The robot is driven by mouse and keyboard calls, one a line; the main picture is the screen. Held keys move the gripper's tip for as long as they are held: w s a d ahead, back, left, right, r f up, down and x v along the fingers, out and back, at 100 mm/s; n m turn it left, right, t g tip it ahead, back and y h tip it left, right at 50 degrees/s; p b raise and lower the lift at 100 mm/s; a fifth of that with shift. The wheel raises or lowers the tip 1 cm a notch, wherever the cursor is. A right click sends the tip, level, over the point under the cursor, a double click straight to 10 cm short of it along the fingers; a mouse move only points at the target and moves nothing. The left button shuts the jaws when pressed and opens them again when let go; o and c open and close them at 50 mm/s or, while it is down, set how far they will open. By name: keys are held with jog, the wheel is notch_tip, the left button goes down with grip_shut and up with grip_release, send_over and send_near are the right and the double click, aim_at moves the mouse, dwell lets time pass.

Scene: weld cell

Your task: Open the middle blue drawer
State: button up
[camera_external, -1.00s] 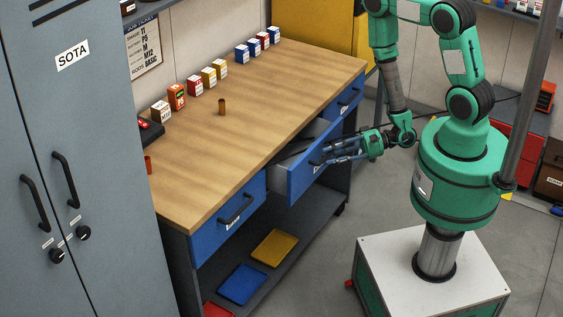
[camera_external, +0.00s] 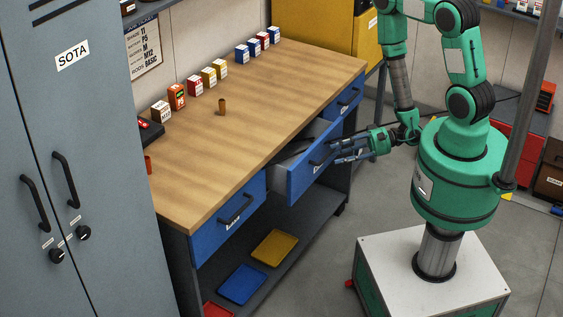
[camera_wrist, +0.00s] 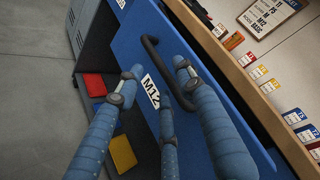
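The middle blue drawer (camera_external: 298,182) stands pulled out from the workbench, its grey inside showing behind the front. In the wrist view its blue front (camera_wrist: 130,42) fills the middle, with a dark bar handle (camera_wrist: 150,48) and a white label reading M12 (camera_wrist: 150,91). My gripper (camera_external: 338,153) is in front of the drawer, close to the handle. In the wrist view my gripper (camera_wrist: 157,76) has its three blue fingers spread, with the handle showing between them and nothing clasped. Whether a finger touches the handle is unclear.
Blue drawers flank it at the near end (camera_external: 210,235) and far end (camera_external: 346,99), both closed. Yellow (camera_external: 275,247) and blue (camera_external: 241,285) trays lie on the lower shelf. Floor in front is clear.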

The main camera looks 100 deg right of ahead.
jog(key=shift+s+r, duration=0.15)
jog(key=shift+s, duration=1)
jog(key=shift+s+r, duration=0.15)
jog(key=shift+s, duration=1)
